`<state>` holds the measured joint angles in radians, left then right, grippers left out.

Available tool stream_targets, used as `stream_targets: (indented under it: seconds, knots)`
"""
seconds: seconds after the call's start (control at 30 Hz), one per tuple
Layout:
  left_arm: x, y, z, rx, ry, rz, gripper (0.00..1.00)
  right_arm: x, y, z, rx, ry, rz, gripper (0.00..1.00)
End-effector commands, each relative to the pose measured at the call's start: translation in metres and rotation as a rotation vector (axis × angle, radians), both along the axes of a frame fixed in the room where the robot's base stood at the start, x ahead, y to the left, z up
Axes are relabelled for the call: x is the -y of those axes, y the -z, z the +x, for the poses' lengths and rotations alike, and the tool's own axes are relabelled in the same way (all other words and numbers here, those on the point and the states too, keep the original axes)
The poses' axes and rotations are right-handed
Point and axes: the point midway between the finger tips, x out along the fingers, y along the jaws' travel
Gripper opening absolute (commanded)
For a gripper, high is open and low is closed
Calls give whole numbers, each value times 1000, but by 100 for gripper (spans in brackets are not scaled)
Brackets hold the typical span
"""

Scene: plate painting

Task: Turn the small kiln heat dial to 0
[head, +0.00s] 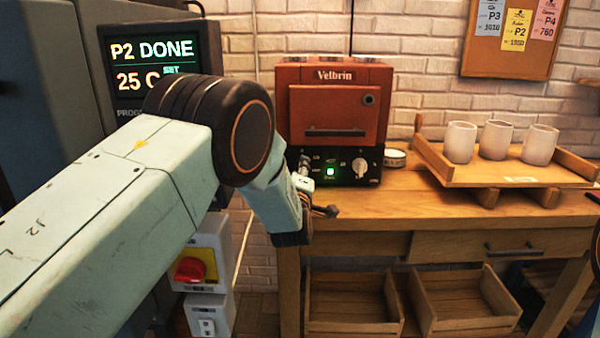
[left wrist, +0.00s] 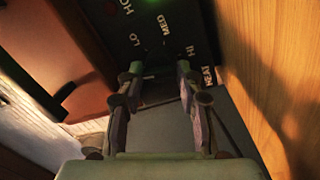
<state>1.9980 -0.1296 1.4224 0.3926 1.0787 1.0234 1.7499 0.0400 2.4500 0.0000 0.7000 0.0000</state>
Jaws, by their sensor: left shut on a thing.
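The small red kiln (head: 335,100), marked Velbrin, stands on the wooden bench with its door shut. The wrist view shows labels LO, MED, HI and HEAT near the fingertips. The dial's pointer cannot be made out. My right gripper is not in view.
A wooden tray (head: 430,167) with three white cups stands right of the kiln, a small round tin (head: 395,158) between them. A large kiln display (head: 150,65) reads P2 DONE, 25 C. Open crates sit under the bench.

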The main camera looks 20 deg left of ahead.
Motion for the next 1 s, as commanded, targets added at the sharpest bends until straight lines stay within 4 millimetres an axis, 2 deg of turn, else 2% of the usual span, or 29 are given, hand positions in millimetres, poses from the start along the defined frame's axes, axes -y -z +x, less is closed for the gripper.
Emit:
stream_targets:
  seconds: [0.4,1.0]
  knots:
    - [2,3,0,53,3,-198,4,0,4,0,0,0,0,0]
    - [2,3,0,63,3,-236,4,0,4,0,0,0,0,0]
